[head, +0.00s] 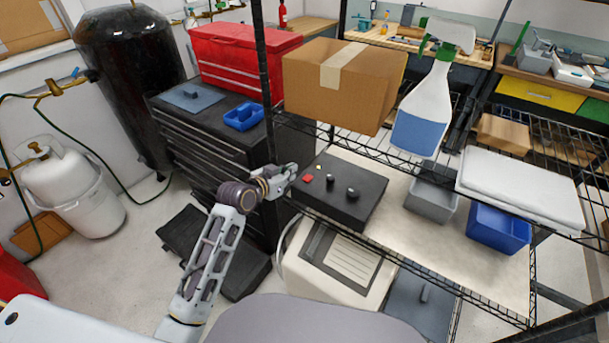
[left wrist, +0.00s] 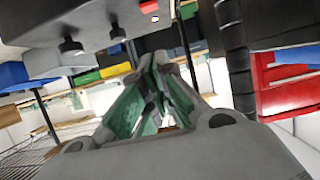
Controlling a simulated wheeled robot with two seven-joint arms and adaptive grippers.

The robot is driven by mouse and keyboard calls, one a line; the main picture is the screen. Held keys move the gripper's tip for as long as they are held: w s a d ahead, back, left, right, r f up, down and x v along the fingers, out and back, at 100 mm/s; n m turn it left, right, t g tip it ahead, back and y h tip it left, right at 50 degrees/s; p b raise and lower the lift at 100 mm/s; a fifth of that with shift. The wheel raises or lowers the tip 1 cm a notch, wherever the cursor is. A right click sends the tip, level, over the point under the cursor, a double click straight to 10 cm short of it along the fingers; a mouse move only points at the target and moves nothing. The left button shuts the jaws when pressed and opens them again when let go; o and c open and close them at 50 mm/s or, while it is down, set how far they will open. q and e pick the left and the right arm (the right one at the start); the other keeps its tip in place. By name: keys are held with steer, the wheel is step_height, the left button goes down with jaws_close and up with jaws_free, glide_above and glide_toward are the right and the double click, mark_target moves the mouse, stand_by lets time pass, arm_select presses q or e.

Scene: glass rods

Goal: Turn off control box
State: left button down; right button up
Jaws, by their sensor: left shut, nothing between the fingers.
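The control box (head: 345,210) is a flat black box on the wire rack's middle shelf. A red switch (head: 308,178) and a small pale light (head: 318,167) sit near its left edge. Two dark knobs (head: 341,187) stand to their right. My left gripper (head: 292,170) is just left of the box, near the red switch; contact cannot be told. In the left wrist view its fingers (left wrist: 156,62) are together and empty. The control box (left wrist: 80,20) fills the top there, with the red switch (left wrist: 148,6) at the upper edge above the fingertips. My right gripper is not seen.
A cardboard box (head: 345,80) and a spray bottle (head: 425,105) sit on the upper shelf above the control box. A rack post (head: 264,80) rises near my left gripper. Grey and blue bins (head: 500,229) stand to the right. A black tool cabinet (head: 205,135) is at the left.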

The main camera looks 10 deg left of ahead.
arm_select(q)
steer(key=shift+w, duration=0.15)
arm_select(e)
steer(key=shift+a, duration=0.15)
arm_select(q)
glide_above(305, 180)
steer(key=s, duration=0.2)
steer(key=shift+w+a+f, duration=0.15)
steer(key=shift+f, duration=0.65)
steer(key=shift+w+a+f, duration=0.1)
steer(key=shift+f, duration=0.7)
steer(key=shift+x, duration=0.95)
steer(key=shift+s+a+f+b, duration=0.1)
steer(key=shift+s+f+b, duration=0.05)
steer(key=shift+f, duration=0.85)
steer(key=shift+s+a+f+b, duration=0.1)
steer(key=shift+f+b, duration=0.05)
steer(key=shift+f, duration=0.85)
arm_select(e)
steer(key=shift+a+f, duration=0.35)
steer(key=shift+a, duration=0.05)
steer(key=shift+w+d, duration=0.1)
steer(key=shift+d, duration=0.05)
